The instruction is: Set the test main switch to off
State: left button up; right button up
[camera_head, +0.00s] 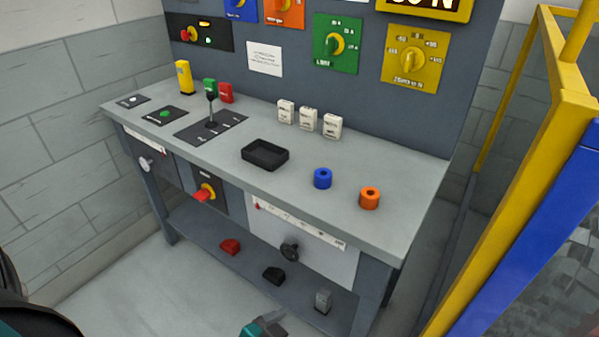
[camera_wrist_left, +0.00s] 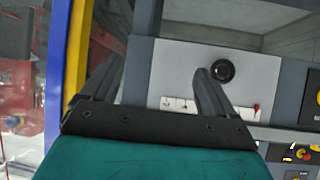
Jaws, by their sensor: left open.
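Two red-and-yellow rotary switches show in the head view; their labels are too small to read, so I cannot tell which is the test main switch. One switch (camera_head: 207,191) sits on a black plate under the bench top, its red handle pointing down and left. The other switch (camera_head: 188,34) is on a black panel on the upright board. My left gripper (camera_head: 272,320) is at the bottom edge, in front of the bench and right of the lower switch. In the left wrist view the gripper (camera_wrist_left: 155,85) is open and empty, facing the white panel. My right gripper is not in view.
The white panel (camera_head: 322,254) carries a black knob (camera_head: 289,249). The bench top (camera_head: 215,118) overhangs it. A lower shelf (camera_head: 200,236) holds a red, a black and a grey block. A yellow post (camera_head: 515,200) and blue beam (camera_head: 535,230) stand right. Floor at left front is clear.

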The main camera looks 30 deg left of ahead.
aim_at(201, 196)
jog(key=u, duration=1.6)
jog(key=i+j+u, duration=0.25)
jog(key=j, duration=0.3)
jog(key=i+j+u, duration=0.25)
jog(key=i+j, duration=0.2)
